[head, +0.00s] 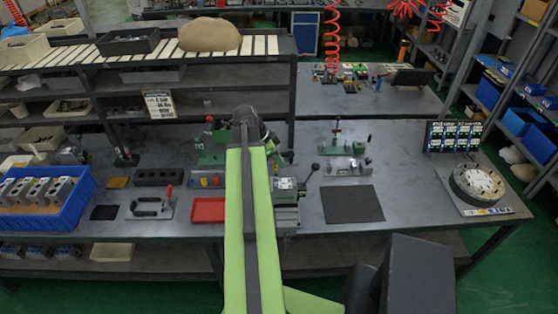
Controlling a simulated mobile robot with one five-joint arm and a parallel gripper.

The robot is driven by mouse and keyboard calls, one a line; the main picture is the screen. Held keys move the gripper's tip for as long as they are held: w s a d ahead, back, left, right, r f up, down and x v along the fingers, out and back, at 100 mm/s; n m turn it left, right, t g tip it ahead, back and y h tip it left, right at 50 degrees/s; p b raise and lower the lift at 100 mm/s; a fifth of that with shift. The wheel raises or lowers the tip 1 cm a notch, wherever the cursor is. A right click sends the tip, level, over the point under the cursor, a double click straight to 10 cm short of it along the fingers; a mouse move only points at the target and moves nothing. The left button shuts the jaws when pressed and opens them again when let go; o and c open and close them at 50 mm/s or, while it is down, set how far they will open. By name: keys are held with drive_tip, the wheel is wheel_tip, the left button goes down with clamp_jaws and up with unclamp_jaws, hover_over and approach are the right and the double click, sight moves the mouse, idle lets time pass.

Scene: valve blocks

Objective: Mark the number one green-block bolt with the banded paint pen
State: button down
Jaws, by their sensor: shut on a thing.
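My green arm rises through the middle of the head view, and its dark wrist end is over the workbench (420,204). My gripper's fingers are hidden behind that end, so I cannot see them or anything between them. Green block-like parts (213,157) stand at the back of the bench, just left of the wrist and partly covered by my arm. The number one bolt and its number are too small or hidden to make out. I cannot pick out the banded paint pen.
A blue crate (85,205) of grey valve blocks (36,191) stands at the left. A black holder (158,177), a red tray (208,210), a dark mat (352,204) and a lever vise (287,193) lie nearer the middle. A round fixture (477,184) is at right.

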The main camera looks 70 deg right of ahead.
drive_tip(key=shift+f+b, duration=1.7)
drive_tip(key=shift+f, duration=0.35)
drive_tip(key=shift+f+b, duration=0.3)
wheel_tip(320, 180, up, 5)
drive_tip(key=p, duration=0.5)
